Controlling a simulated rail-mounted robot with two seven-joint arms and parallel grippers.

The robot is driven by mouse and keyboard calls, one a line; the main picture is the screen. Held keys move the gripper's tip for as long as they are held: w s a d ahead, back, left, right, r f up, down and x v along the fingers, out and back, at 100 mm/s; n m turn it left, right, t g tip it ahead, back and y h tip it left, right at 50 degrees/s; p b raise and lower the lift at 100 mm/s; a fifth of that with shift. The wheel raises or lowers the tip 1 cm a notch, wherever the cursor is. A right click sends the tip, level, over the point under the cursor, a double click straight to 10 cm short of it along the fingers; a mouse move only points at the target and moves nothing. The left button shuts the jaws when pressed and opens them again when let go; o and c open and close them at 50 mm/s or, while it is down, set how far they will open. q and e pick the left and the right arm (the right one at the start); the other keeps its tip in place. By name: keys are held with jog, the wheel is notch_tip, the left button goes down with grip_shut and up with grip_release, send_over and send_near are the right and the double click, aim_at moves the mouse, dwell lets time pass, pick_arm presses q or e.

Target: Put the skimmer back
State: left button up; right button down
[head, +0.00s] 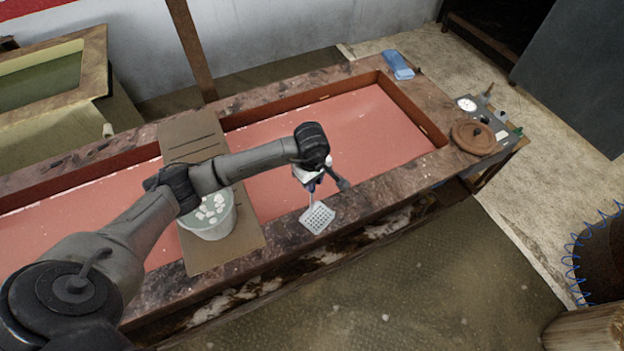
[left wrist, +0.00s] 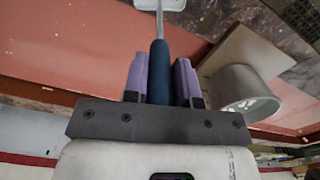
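The skimmer has a white perforated square head (head: 317,218), a thin rod and a dark blue handle, which shows in the left wrist view (left wrist: 160,75). My left gripper (head: 311,183) is shut on the handle, with its purple fingers on both sides of it. The skimmer hangs head-down over the near stone rim of the red-lined trough (head: 350,130). I cannot tell whether its head touches the rim. In the left wrist view the head is partly cut off at the top edge. My right gripper is not in view.
A pale bucket with white lumps (head: 208,222) stands on a brown board (head: 240,240) across the trough, under my left arm. A blue object (head: 397,65) lies on the far rim. A round brown lid (head: 473,136) and a gauge panel (head: 480,108) are at the right end.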

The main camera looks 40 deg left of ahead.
pick_arm(q)
jog(key=o, duration=0.4)
jog(key=shift+r, duration=0.15)
